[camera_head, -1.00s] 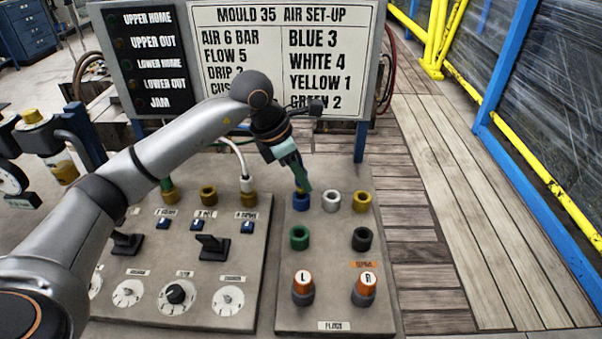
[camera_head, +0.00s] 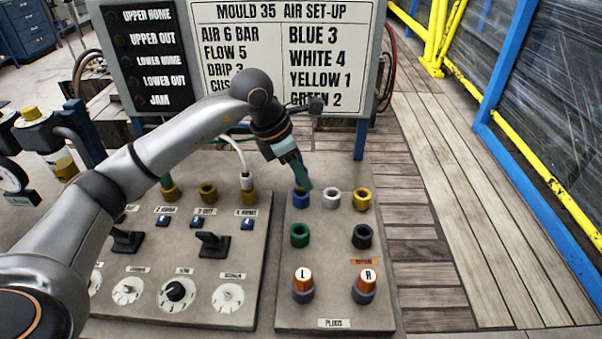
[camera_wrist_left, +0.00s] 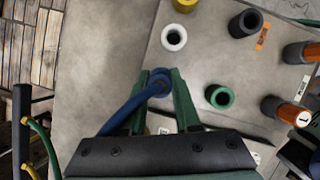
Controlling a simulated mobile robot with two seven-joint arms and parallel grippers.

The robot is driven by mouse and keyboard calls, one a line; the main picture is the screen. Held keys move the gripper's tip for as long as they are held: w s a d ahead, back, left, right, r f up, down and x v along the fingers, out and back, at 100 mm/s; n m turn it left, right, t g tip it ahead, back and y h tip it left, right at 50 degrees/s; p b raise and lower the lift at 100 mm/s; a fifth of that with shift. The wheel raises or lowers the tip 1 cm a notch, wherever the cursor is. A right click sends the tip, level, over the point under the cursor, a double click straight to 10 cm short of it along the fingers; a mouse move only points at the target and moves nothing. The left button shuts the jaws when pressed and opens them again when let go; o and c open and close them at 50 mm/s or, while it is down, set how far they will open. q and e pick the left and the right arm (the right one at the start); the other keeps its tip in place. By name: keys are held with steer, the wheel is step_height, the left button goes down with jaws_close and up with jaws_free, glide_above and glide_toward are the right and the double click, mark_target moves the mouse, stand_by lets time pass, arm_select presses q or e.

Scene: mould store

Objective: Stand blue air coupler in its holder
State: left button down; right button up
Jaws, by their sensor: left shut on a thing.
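My left gripper (camera_head: 302,187) points down at the blue holder (camera_head: 301,200) in the back left of the right-hand panel. In the left wrist view its green fingers (camera_wrist_left: 160,76) are shut on the blue air coupler (camera_wrist_left: 159,80). A blue hose (camera_wrist_left: 122,112) curves from the coupler back toward the gripper's palm. The coupler is at the blue holder's place. The fingers and coupler hide much of the holder, so I cannot tell how deep the coupler sits. My right gripper is not in view.
The left panel has brass ports, one with a white hose (camera_head: 236,152).

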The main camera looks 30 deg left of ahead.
arm_select(q)
steer(key=shift+f+b, duration=0.4)
steer(key=shift+f, duration=0.15)
stand_by(0.4)
steer(key=shift+f, duration=0.15)
stand_by(0.4)
steer(key=shift+f+b, duration=0.4)
